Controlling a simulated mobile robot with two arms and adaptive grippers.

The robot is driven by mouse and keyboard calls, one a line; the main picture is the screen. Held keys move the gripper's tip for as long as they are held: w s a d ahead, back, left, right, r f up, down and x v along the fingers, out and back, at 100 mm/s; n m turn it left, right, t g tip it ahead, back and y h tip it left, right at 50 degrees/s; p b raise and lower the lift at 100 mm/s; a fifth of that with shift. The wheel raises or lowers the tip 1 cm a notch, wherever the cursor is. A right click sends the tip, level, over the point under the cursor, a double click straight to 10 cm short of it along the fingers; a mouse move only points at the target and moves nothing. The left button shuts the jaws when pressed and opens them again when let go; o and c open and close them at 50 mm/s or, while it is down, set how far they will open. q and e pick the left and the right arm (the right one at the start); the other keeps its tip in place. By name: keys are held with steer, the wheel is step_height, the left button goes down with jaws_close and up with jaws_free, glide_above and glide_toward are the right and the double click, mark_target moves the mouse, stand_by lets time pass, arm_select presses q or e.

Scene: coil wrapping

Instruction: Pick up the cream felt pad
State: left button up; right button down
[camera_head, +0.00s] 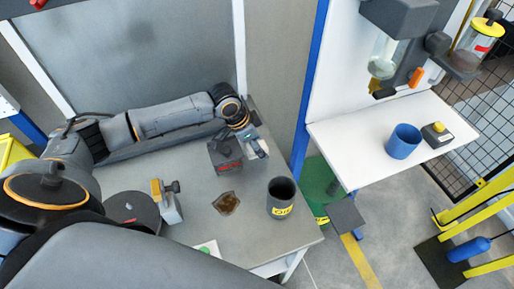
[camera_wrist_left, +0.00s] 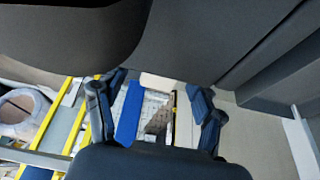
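My left gripper (camera_head: 258,146) is over the far right part of the grey table, beside a dark box with red lettering (camera_head: 225,158). A small pale piece shows at its fingertips in the head view; I cannot tell whether it is the cream felt pad or part of the gripper. In the left wrist view the two fingers of the left gripper (camera_wrist_left: 156,112) stand wide apart. A pale cream patch (camera_wrist_left: 160,81) shows between them, touching neither finger; I cannot tell whether it is the pad. My right gripper is not in view.
On the grey table (camera_head: 245,235) are a dark mug with a yellow label (camera_head: 281,200), a brown patch (camera_head: 227,203) and a grey clamp-like tool (camera_head: 170,204). A white shelf (camera_head: 360,150) at right holds a blue cup (camera_head: 403,142) and a yellow-topped box (camera_head: 437,135).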

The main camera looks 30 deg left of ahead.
arm_select(q)
steer(key=c, duration=1)
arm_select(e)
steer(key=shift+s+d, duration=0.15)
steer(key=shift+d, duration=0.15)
arm_select(q)
steer(key=shift+r, duration=0.1)
step_height(320, 180, up, 10)
steer(key=b, duration=0.1)
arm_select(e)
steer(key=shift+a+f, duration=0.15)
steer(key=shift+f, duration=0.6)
